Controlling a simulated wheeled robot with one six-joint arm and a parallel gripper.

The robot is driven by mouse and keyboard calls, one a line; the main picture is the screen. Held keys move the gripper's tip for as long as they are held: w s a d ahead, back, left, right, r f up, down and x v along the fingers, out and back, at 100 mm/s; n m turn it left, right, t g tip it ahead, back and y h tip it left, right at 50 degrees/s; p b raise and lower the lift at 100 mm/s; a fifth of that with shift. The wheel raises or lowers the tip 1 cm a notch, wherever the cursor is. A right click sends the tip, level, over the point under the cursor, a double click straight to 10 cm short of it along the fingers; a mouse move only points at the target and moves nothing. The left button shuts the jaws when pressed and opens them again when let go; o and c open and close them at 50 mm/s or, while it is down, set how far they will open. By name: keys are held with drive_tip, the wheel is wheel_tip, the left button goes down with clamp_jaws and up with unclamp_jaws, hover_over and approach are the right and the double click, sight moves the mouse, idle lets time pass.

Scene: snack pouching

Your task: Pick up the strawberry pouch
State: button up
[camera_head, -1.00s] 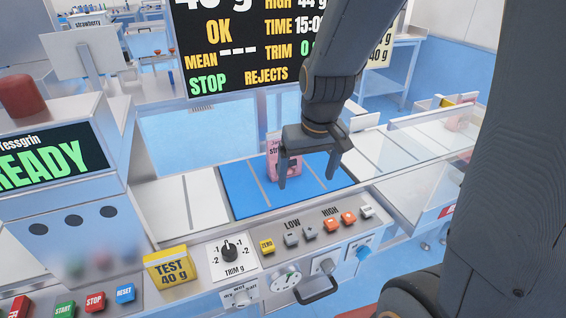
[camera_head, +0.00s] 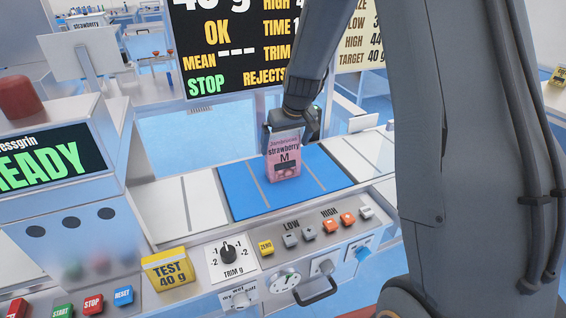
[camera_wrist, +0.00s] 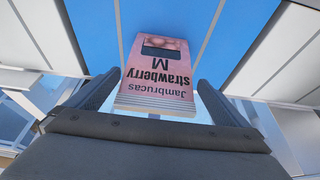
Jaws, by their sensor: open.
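The pink strawberry pouch (camera_head: 284,158) stands upright on the blue section (camera_head: 322,166) of the belt, its label facing the head camera. In the wrist view the pouch (camera_wrist: 157,75) appears upside down, between my two fingers. My gripper (camera_head: 290,130) is at the pouch's top, behind and above it in the head view, partly hidden by it. In the wrist view my gripper (camera_wrist: 155,92) is open, with a finger on each side of the pouch's top edge and a small gap visible at each side.
The control panel with buttons and a trim knob (camera_head: 228,250) runs along the front of the belt. A yellow test block (camera_head: 167,269) sits on it at left. A dark display screen (camera_head: 235,45) stands behind the belt. White belt sections (camera_head: 185,206) beside the blue one are bare.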

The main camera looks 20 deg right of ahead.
sight(284, 145)
drive_tip(key=shift+w+p+x, duration=0.15)
drive_tip(key=shift+p+x, duration=0.4)
drive_tip(key=shift+x, duration=0.8)
drive_tip(key=shift+w+p+x, duration=0.15)
drive_tip(key=shift+p+x, duration=0.35)
drive_tip(key=shift+x, duration=0.85)
drive_tip(key=shift+r, duration=0.15)
drive_tip(key=shift+c, duration=0.3)
drive_tip(key=shift+d, duration=0.1)
drive_tip(key=c, duration=1.1)
drive_tip(key=shift+r, duration=0.15)
wheel_tip(284, 145, up, 9)
drive_tip(key=shift+f+b, duration=0.1)
drive_tip(key=shift+b, duration=1.1)
drive_tip(key=shift+r, duration=0.45)
